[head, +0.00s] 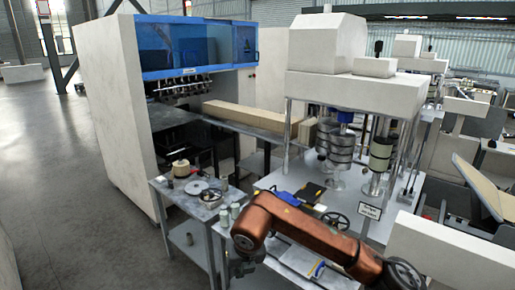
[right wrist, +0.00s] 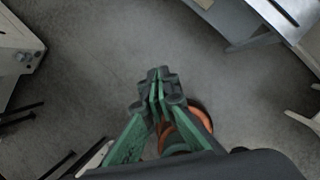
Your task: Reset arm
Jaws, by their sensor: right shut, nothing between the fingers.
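My right arm, copper-coloured, reaches in from the right in the head view, bent at its elbow in front of the workbench. Its right gripper (head: 243,264) hangs low at the arm's end, small and dark, beside the bench. In the right wrist view the green and dark fingers of the right gripper (right wrist: 158,80) are closed together with nothing between them. My left gripper is in neither view.
A small grey table (head: 172,192) with a tan roll (head: 181,168) stands left of the arm. A white machine with a blue cover (head: 196,45) stands behind. Metal cylinders (head: 342,143) stand on the bench behind the arm. The floor at left (head: 60,170) is clear.

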